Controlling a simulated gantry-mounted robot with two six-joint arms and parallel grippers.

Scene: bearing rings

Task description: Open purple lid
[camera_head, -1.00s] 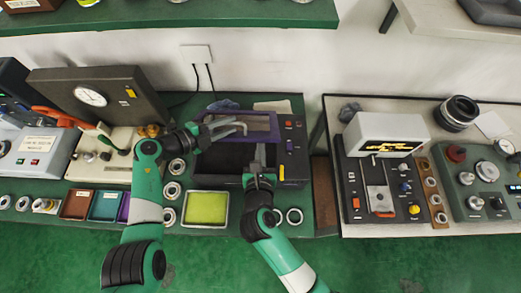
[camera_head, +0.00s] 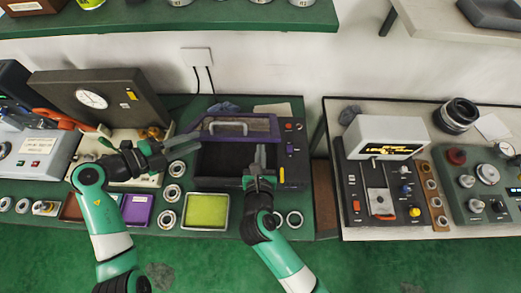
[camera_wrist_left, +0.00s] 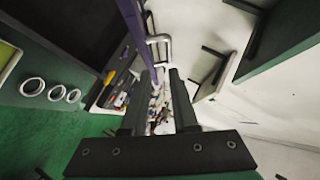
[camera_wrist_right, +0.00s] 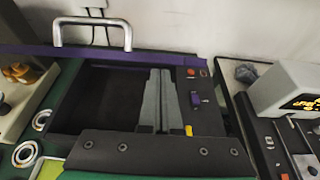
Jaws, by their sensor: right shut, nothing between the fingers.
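The purple lid (camera_head: 272,124) with its silver handle (camera_head: 229,126) stands raised at the back of a dark box, baring the black interior (camera_head: 222,157). The purple edge (camera_wrist_right: 160,53) and handle (camera_wrist_right: 92,24) also show in the right wrist view. My left gripper (camera_head: 196,138) is open and empty, left of the lid and apart from the handle; its spread fingers (camera_wrist_left: 158,100) show in the left wrist view. My right gripper (camera_head: 260,155) is shut and empty over the right part of the opening; its closed fingers (camera_wrist_right: 160,95) show in the right wrist view.
A control strip with a purple switch (camera_wrist_right: 206,98) lies right of the opening. A green-yellow tray (camera_head: 207,209) and several metal rings (camera_head: 168,218) lie in front and to the left. A gauge box (camera_head: 92,97) stands at the back left. An upper shelf (camera_head: 240,17) hangs behind.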

